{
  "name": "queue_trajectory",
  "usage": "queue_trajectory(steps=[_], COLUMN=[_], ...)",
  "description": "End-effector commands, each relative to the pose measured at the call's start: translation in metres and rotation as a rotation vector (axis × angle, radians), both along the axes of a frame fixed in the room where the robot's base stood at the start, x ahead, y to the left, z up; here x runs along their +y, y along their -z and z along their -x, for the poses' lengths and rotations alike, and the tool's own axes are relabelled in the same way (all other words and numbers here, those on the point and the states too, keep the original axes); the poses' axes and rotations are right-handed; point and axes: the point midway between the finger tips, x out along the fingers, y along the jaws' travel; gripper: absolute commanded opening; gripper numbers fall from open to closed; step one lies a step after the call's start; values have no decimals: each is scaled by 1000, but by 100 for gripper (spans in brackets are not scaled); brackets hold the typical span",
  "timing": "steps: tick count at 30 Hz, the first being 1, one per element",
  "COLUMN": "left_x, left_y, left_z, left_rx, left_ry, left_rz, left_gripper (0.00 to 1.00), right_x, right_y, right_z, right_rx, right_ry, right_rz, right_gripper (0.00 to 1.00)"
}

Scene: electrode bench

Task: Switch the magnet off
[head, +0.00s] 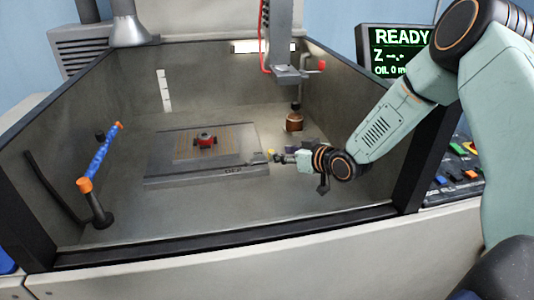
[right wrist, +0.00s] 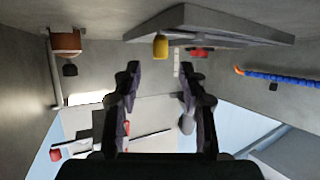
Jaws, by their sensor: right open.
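The magnet (head: 160,170) is a flat grey block with thin orange lines on top, in the middle of the tank floor. Small lettering on its front face is too small to read surely. A yellow-tipped lever (head: 271,153) shows at its right end. In the right wrist view the yellow tip (right wrist: 160,47) hangs by the grey block's edge (right wrist: 215,25). My right gripper (head: 279,158) is beside the lever, to its right. Its fingers (right wrist: 160,72) are open and apart, with the yellow tip just beyond and between them, not gripped. My left gripper is out of view.
A dark red round part (head: 205,140) sits on the magnet. A copper-coloured cylinder (head: 294,122) stands behind my right gripper. A blue and orange hose (head: 100,155) stands at the left. The tank's front wall (head: 220,245) is low; a machine head (head: 290,72) hangs above.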

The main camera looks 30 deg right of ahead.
Motion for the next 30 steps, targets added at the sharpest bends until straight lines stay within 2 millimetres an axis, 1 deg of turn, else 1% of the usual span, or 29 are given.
queue_trajectory(steps=[1,9,15,19,26,30], left_x=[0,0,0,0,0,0], left_y=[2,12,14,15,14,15], left_z=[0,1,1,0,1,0], left_rx=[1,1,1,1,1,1], left_ry=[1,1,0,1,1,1], left_rz=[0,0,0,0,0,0], left_gripper=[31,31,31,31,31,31], right_x=[1,12,15,17,17,17], right_y=[5,20,27,28,27,27], right_z=[-5,-41,-59,-64,-66,-66], right_rx=[1,0,1,0,1,0], right_ry=[-2,-5,-3,-2,-2,-2], right_rz=[4,4,1,0,-1,-1], right_gripper=[42,42,42,42,42,32])
